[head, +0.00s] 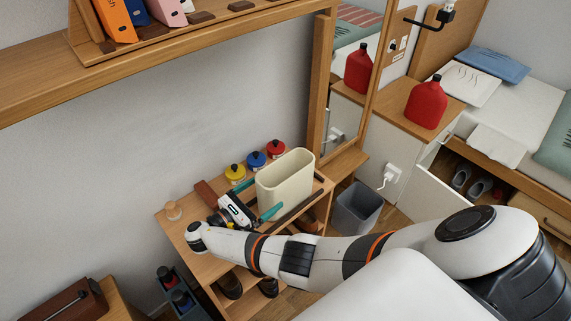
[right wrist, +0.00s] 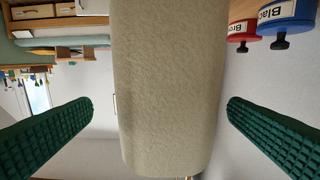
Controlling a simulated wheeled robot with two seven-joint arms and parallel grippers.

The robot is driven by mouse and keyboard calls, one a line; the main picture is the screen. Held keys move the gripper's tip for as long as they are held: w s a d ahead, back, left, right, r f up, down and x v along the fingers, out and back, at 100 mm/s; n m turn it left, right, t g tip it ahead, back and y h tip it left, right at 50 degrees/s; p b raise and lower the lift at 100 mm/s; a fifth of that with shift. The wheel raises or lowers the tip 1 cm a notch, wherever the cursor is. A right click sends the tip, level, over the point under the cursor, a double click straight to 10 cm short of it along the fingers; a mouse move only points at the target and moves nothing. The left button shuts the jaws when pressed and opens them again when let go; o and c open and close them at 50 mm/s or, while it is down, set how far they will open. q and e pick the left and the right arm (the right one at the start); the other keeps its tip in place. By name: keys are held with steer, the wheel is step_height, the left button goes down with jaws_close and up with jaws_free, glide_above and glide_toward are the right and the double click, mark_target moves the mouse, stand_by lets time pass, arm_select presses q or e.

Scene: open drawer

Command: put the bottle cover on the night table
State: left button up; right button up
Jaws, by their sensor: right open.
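A tall cream open-topped cover (head: 284,182), which I take to be the bottle cover, stands on the low wooden bench (head: 178,238). My right gripper (head: 257,199) is right at it, with its teal fingers open. In the right wrist view the cream cover (right wrist: 168,80) stands between the two open green fingers (right wrist: 160,115), with a gap on each side. A wooden-topped white cabinet (head: 390,112), probably the night table, stands at the upper right. A red bottle (head: 426,103) with a dark cap is on its top. My left gripper is not in view.
Yellow (head: 235,174), blue (head: 256,161) and red (head: 276,149) round pots stand behind the cover. A grey bin (head: 358,208) stands on the floor. A mirror (head: 350,70) is above the bench's right end.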

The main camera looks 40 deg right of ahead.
mark_target(274, 186)
steer(key=d, duration=0.3)
steer(key=w+d, duration=0.1)
steer(key=d, duration=0.1)
steer(key=shift+d+f, duration=0.15)
steer(key=shift+f, duration=0.05)
steer(key=c, duration=1.2)
steer(key=shift+r, duration=0.1)
steer(key=shift+c, duration=0.2)
